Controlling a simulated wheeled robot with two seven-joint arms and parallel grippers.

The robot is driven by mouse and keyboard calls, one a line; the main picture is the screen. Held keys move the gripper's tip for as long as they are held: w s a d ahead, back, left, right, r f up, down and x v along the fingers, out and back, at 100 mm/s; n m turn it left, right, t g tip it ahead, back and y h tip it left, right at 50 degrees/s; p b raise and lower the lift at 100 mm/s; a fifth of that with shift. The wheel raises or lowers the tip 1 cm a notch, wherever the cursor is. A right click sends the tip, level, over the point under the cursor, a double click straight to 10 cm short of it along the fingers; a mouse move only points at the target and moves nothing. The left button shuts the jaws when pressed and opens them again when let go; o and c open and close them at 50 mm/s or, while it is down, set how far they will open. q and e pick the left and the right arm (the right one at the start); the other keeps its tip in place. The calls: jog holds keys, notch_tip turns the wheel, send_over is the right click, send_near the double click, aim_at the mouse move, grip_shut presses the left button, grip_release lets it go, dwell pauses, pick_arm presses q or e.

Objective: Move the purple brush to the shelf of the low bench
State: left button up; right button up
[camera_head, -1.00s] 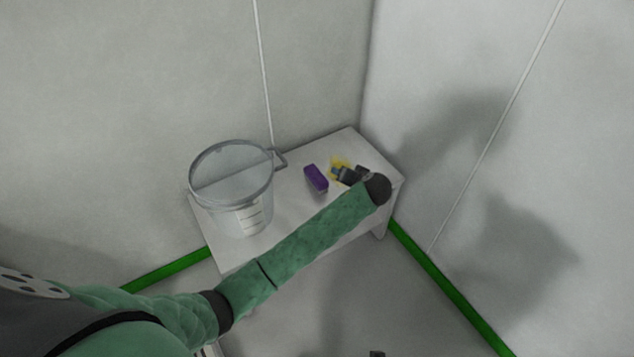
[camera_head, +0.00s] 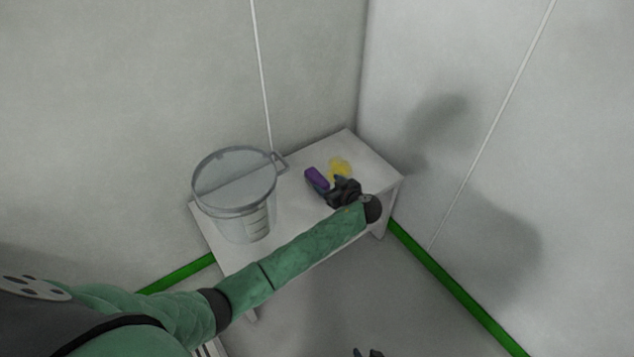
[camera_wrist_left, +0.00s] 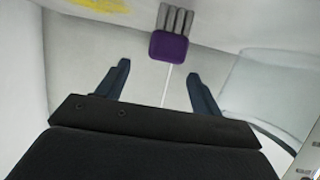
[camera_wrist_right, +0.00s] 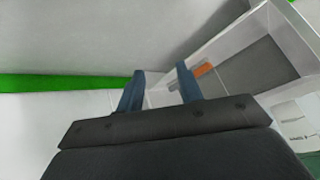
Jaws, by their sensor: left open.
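The purple brush (camera_head: 316,177) lies on the white top of the low bench (camera_head: 298,212), between a bucket and a yellow item. In the left wrist view the brush (camera_wrist_left: 168,47) shows a purple block and grey bristles, just ahead of my fingertips and roughly centred between them. My left gripper (camera_head: 325,188) is open and empty, beside the brush; its jaws (camera_wrist_left: 158,69) are apart. My right gripper (camera_head: 368,352) is low at the bottom edge; its jaws (camera_wrist_right: 160,68) are apart with nothing between them. The bench's shelf is hidden in the head view.
A yellow item (camera_head: 340,167) lies right of the brush. Walls meet behind the bench. A white frame (camera_wrist_right: 225,45) with an orange item (camera_wrist_right: 203,70) shows in the right wrist view.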

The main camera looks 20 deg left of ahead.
aim_at(318, 178)
pick_arm(q)
jog(key=shift+p+x, duration=0.4)
jog(key=shift+x, duration=2.45)
jog(key=shift+s+a, duration=0.1)
jog(key=shift+s, duration=0.05)
jog(key=c, duration=1.2)
pick_arm(e)
notch_tip(318, 178, up, 4)
jog(key=shift+w+a+f, duration=0.1)
jog(key=shift+w+f, duration=0.05)
jog(key=shift+f, duration=0.1)
pick_arm(q)
jog(key=shift+r, duration=0.15)
